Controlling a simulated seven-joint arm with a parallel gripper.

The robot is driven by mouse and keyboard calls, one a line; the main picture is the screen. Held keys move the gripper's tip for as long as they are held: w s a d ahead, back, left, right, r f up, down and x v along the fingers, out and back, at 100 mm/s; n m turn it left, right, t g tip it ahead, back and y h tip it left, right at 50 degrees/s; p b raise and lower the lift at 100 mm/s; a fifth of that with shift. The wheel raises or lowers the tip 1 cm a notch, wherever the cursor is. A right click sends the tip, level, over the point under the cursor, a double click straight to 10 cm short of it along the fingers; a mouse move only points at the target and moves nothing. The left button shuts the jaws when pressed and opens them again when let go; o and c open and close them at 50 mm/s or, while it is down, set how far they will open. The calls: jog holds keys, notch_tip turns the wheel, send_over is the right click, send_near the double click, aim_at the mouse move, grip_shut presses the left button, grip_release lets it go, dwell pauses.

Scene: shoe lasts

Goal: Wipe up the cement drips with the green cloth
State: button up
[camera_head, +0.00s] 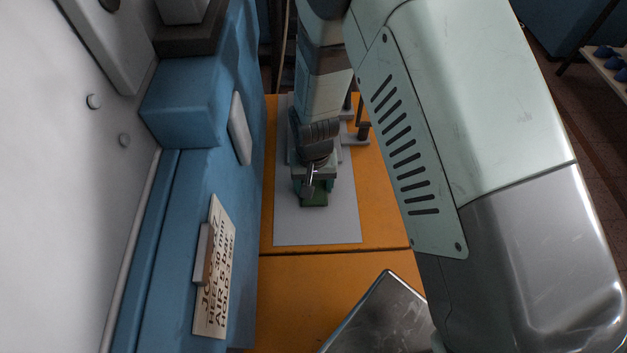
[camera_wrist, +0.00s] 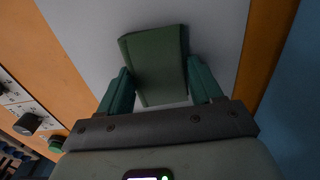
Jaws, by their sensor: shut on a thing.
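The green cloth (camera_wrist: 156,62) is a folded block held between the two teal fingers of my gripper (camera_wrist: 160,88) in the wrist view. In the head view the cloth (camera_head: 314,200) shows as a small dark green patch below my gripper (camera_head: 313,187), over the grey mat (camera_head: 290,228). My gripper is shut on the cloth. Whether the cloth touches the mat cannot be told. No cement drips can be made out on the visible mat; any under the cloth or gripper are hidden.
The mat lies on an orange bench (camera_head: 300,275). A blue machine body (camera_head: 190,180) with a lettered sign (camera_head: 220,275) stands close on the left. A metal tray (camera_head: 385,318) is at the front. A post on a stand (camera_head: 361,130) is behind the gripper. The mat's front part is clear.

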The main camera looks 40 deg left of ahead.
aim_at(315, 215)
jog(key=shift+s+d, duration=2.2)
jog(key=shift+s, duration=0.05)
jog(key=shift+d+r, duration=0.1)
notch_tip(315, 215, up, 8)
